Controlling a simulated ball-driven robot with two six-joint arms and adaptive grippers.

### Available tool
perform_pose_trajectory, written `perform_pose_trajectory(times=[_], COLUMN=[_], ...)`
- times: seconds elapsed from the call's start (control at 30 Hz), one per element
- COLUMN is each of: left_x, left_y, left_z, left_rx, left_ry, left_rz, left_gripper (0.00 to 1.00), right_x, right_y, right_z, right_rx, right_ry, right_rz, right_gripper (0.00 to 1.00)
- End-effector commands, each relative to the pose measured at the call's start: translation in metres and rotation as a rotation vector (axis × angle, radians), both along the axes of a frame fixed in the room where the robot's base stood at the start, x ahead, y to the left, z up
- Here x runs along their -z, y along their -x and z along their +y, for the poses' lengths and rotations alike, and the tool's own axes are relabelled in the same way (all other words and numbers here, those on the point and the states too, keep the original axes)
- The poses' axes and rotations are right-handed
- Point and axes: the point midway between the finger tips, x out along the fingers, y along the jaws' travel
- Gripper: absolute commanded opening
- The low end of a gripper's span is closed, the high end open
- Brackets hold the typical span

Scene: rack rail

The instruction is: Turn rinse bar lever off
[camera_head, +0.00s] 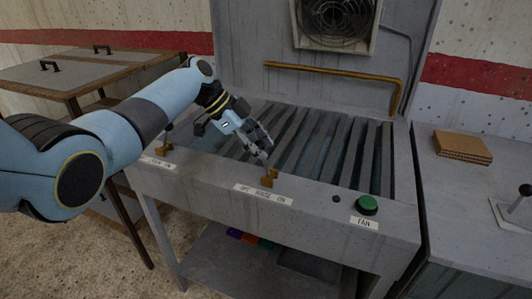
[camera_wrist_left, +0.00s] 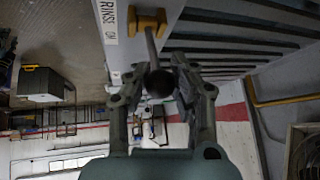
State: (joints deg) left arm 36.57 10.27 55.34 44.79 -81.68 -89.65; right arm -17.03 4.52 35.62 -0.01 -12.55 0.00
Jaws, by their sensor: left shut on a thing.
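The lever (camera_wrist_left: 151,45) in the left wrist view has a brass base, a thin metal rod and a dark round knob. A white label beside it reads "RINSE ON". In the head view its brass base (camera_head: 269,178) sits on the front panel above a label (camera_head: 263,194) ending in "RINSE ON". My left gripper (camera_head: 262,155) reaches down to this lever from above. In the left wrist view its two fingers (camera_wrist_left: 159,84) are closed around the knob, one on each side. The fingers hide much of the rod and knob in the head view. My right gripper is not in view.
A second lever (camera_head: 167,132) stands left on the same panel, below my left arm. A green button (camera_head: 367,204) labelled "FAN" is at the right. Dark slats (camera_head: 310,140) cover the basin. A brass pipe (camera_head: 335,75) runs along the back. Brown cardboard (camera_head: 462,147) lies on the right counter.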

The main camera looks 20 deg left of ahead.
Motion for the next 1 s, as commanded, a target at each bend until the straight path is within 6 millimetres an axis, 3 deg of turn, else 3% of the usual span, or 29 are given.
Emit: perform_pose_trajectory(times=[0.13,0.7,0.73,0.93,1.0], left_x=[0.0015,0.0019,0.0019,0.0026,0.0028], left_y=[-0.0026,-0.0026,-0.0026,-0.0017,-0.0014], left_z=[0.0123,0.0155,0.0155,0.0132,0.0125], left_rx=[-0.008,-0.009,-0.009,-0.007,-0.005], left_ry=[-0.017,-0.02,-0.02,-0.014,-0.013], left_rz=[-0.008,-0.008,-0.008,-0.005,-0.004], left_gripper=[0.0,0.0,0.22,0.48,0.51], right_x=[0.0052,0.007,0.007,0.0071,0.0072], right_y=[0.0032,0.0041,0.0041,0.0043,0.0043], right_z=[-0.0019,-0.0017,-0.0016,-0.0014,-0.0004], right_rx=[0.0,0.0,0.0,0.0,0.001], right_ry=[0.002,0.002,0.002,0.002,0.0], right_rz=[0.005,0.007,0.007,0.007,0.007], right_gripper=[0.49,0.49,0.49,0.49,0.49])
